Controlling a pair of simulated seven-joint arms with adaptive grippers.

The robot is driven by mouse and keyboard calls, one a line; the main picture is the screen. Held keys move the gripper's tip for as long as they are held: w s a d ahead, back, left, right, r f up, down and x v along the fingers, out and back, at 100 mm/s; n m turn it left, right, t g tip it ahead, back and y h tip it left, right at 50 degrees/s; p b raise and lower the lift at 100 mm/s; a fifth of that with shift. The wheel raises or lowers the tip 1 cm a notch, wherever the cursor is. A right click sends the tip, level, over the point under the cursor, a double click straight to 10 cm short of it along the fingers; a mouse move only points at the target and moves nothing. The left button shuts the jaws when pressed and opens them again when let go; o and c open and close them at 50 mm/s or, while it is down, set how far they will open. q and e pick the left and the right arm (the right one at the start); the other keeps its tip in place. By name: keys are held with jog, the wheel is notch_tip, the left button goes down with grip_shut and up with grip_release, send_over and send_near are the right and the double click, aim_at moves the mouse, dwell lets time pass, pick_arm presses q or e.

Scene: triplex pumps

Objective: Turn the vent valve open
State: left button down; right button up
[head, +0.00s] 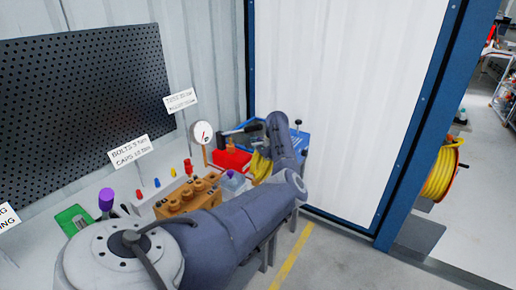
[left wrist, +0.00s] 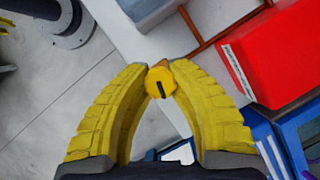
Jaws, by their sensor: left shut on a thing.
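In the left wrist view, a small round yellow knob (left wrist: 160,82) with a black bar mark sits between my left gripper's fingertips (left wrist: 160,72). I take it to be the vent valve's handle. The ridged yellow fingers are shut on it, one from each side. A short orange-brown piece shows just behind the knob. In the head view my left gripper (head: 258,176) shows as yellow fingers beside the red box, partly hidden by my own arm. The knob cannot be made out there. My right gripper is not in view.
A red box (left wrist: 275,55) stands close to the right of the fingers in the wrist view; a blue tray (head: 292,145) lies behind. A pale gauge (head: 201,132) and a brown pump block (head: 180,202) stand nearby. The floor (head: 330,255) at right is clear.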

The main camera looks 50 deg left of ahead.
pick_arm(q)
jog(key=shift+s+a, duration=0.1)
jog(key=shift+s, duration=0.05)
jog(key=c, duration=1.3)
grip_release()
jog(key=shift+o, duration=1.2)
jog(key=v, duration=1.2)
jog(key=shift+f, duration=0.1)
